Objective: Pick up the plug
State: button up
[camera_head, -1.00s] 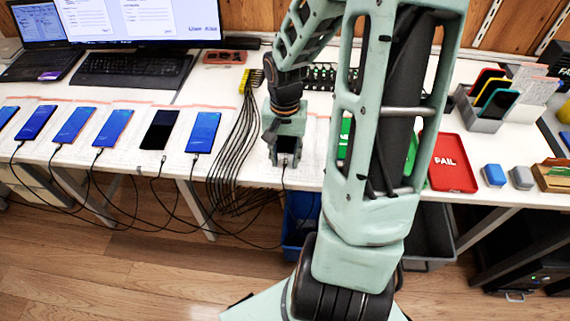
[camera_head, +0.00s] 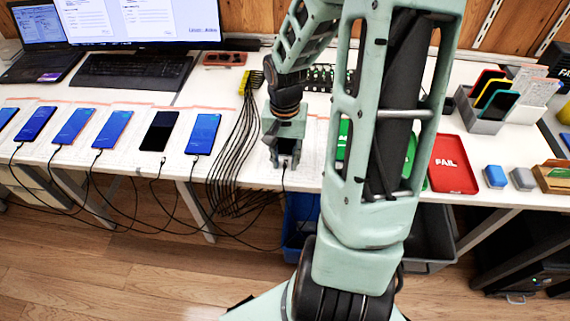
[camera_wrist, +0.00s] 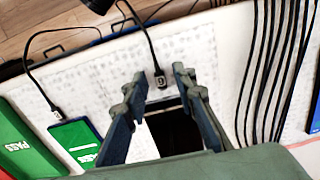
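The plug (camera_wrist: 160,79) is a small dark connector with a pale mark, on a black cable, at the top end of a dark phone (camera_wrist: 172,132) in the wrist view. My gripper (camera_wrist: 158,85) is open, with one finger on each side of the plug and a gap to each. In the head view my gripper (camera_head: 286,164) points down over the table's front edge, where the cable (camera_head: 283,182) leaves below it. The plug itself is hard to make out there. Whether it is seated in the phone is unclear.
A second plug (camera_wrist: 57,113) sits at a green-screened phone (camera_wrist: 78,140) to the left in the wrist view. A bundle of black cables (camera_head: 235,150) hangs left of my gripper. Several phones lie further left. A red FAIL tray (camera_head: 452,165) lies right of my arm.

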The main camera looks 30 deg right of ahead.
grip_shut()
